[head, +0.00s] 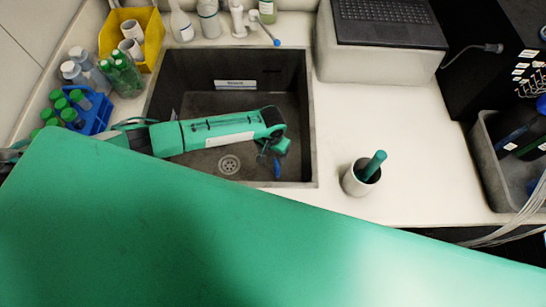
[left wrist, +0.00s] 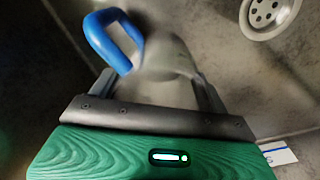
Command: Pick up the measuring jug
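The measuring jug, with a blue handle (left wrist: 112,38) and a pale, see-through body (left wrist: 172,62), is in the dark sink. In the left wrist view the body lies between the fingers of my left gripper (left wrist: 158,90), which stand wide apart. Whether they touch the jug is not clear. In the head view my left gripper (head: 275,150) reaches down into the right part of the sink, and a bit of the blue handle (head: 277,169) shows below it. The rest of the jug is mostly hidden there. My right gripper is not in view.
The sink (head: 313,130) has a drain (head: 229,164) and raised walls around my gripper. Blue rack (head: 97,118), green-capped bottles (head: 124,72) and a yellow bin (head: 152,28) stand left. A white cup (head: 352,184) stands right; counter around it is clear. My green body hides the foreground.

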